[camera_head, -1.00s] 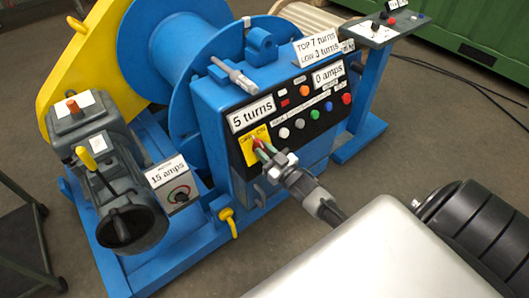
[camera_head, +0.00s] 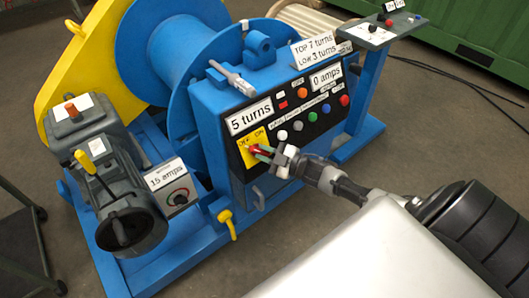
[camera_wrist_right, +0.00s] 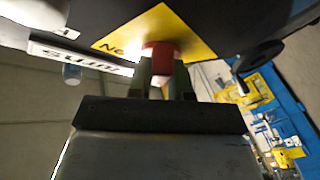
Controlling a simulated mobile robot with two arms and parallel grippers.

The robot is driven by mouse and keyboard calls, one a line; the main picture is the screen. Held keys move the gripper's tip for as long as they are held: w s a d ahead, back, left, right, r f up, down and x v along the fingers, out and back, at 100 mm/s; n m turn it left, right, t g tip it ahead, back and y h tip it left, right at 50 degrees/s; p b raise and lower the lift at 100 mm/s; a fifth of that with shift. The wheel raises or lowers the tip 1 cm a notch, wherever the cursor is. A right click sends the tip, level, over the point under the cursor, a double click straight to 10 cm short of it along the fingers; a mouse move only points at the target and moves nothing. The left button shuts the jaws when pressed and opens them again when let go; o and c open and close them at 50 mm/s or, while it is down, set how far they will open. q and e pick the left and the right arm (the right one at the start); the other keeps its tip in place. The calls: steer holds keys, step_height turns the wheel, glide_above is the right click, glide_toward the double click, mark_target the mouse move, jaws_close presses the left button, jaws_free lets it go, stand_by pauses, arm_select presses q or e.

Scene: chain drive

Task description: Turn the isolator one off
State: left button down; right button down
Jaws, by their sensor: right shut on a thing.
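The isolator is a red knob (camera_head: 257,149) on a yellow plate (camera_head: 243,157) marked OFF and ON, at the left end of the black panel on the blue control box (camera_head: 212,135). My right gripper (camera_head: 262,152) reaches in from the right and is shut on the red knob. In the right wrist view the red knob (camera_wrist_right: 158,50) sits between the two greenish fingers (camera_wrist_right: 160,68), in front of the yellow plate (camera_wrist_right: 185,32). The fingers partly hide the knob, so its exact setting cannot be told. My left gripper is not in view.
Several coloured buttons (camera_head: 313,111) sit on the panel right of the isolator. A "5 turns" display (camera_head: 249,116) is above it. A yellow-handled valve (camera_head: 227,222) is low on the box. A grey motor (camera_head: 110,180) and blue drum (camera_head: 180,50) stand left and behind.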

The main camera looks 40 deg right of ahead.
steer(key=shift+r, duration=0.1)
stand_by(0.4)
steer(key=c, duration=1)
jaws_free()
steer(key=shift+w, duration=0.1)
steer(key=shift+c, duration=0.2)
steer(key=v, duration=1)
steer(key=shift+s+d, duration=0.15)
steer(key=shift+s, duration=0.25)
